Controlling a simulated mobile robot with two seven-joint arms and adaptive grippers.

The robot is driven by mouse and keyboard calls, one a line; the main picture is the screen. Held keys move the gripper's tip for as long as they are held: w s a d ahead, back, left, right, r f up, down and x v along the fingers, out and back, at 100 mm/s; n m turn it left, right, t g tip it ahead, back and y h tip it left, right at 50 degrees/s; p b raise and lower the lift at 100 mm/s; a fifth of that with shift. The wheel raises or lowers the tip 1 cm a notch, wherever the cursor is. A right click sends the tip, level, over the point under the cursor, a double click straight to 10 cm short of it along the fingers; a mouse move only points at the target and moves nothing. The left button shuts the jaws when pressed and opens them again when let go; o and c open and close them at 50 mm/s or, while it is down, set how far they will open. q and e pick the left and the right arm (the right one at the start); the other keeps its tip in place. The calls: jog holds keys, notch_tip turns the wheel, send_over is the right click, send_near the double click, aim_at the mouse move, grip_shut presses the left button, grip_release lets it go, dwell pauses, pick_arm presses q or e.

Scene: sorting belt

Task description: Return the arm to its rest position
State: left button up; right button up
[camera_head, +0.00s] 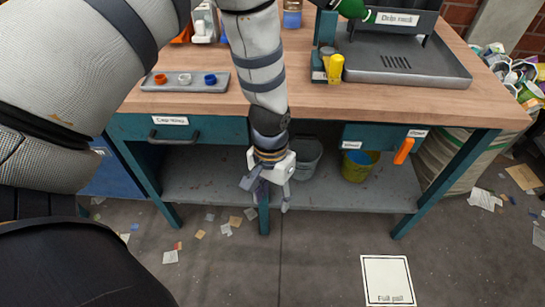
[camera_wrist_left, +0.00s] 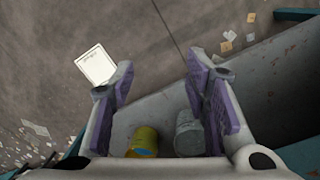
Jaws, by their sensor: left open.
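My left arm (camera_head: 255,55) comes in from the upper left of the head view and hangs down in front of the workbench. My left gripper (camera_head: 268,195) points down before the bench's front edge, above the lower shelf's front. In the left wrist view its two purple-padded fingers (camera_wrist_left: 165,90) stand apart with nothing between them but the floor and shelf beyond. It is open and empty. My right gripper is not in view.
The workbench top (camera_head: 310,98) holds a tray of coloured caps (camera_head: 185,80) and a grey drain rack (camera_head: 410,65). A grey bucket (camera_head: 308,158) and a yellow bucket (camera_head: 357,170) stand on the lower shelf. A white floor mat (camera_head: 388,280) lies in front, amid bare floor.

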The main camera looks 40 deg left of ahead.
pick_arm(q)
jog(key=shift+s, duration=0.1)
dwell(0.3)
jog(key=s+f, duration=0.3)
jog(key=s, duration=0.8)
jog(key=s+f, duration=0.3)
jog(key=s, duration=0.9)
jog(key=shift+s+a+g+y, duration=0.15)
jog(key=shift+a+g+y, duration=0.25)
jog(key=shift+a, duration=0.05)
jog(key=shift+f, duration=0.1)
